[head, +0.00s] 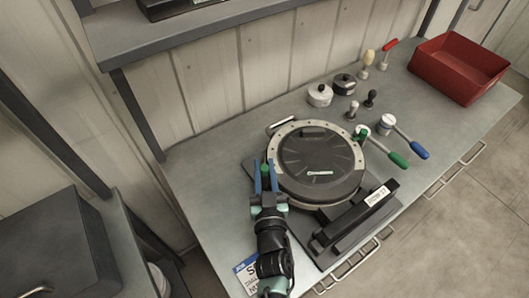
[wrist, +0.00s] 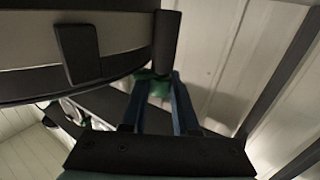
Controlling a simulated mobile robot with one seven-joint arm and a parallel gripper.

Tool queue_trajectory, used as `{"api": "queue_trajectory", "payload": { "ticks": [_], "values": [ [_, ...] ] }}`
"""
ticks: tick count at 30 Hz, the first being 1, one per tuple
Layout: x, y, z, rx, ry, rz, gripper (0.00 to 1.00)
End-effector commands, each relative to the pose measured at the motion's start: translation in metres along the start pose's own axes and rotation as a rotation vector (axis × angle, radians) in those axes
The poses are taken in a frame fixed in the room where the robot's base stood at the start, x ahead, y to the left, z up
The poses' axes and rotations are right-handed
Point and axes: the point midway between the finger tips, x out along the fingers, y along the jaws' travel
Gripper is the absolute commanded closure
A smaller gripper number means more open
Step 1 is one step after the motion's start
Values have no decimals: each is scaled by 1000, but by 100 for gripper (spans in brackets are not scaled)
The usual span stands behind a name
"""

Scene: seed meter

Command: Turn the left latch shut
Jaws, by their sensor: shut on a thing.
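The seed meter (head: 315,165) sits on the bench, a round dark lid inside a pale bolted ring. My gripper (head: 265,172) reaches the left edge of this ring, with its blue fingers pointing away from my arm. In the wrist view, the fingers (wrist: 157,92) close around a green piece (wrist: 158,86), which seems to be the grip of the left latch. A dark upright part stands just above it against the meter's rim (wrist: 30,55). The fingers hide most of the latch in the head view, so its angle is hard to tell.
A dark labelled block (head: 358,213) lies at the meter's front right. A green-handled tool (head: 397,159) and a blue-handled one (head: 418,150) lie to the right. Several small pots and knobs stand behind, near a red bin (head: 458,70). A shelf (head: 190,25) overhangs the back left.

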Motion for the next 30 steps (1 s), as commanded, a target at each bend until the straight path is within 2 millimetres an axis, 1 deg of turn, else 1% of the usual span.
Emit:
{"api": "queue_trajectory", "payload": {
  "ticks": [1, 9, 21, 30],
  "values": [
    [0, 2, -9, -1, -1, -11, 100],
    [-1, 5, -6, 0, 8, -89, 100],
    [-2, 4, -4, 7, 12, -207, 100],
    [-2, 2, -3, 11, 6, -260, 100]
  ]
}}
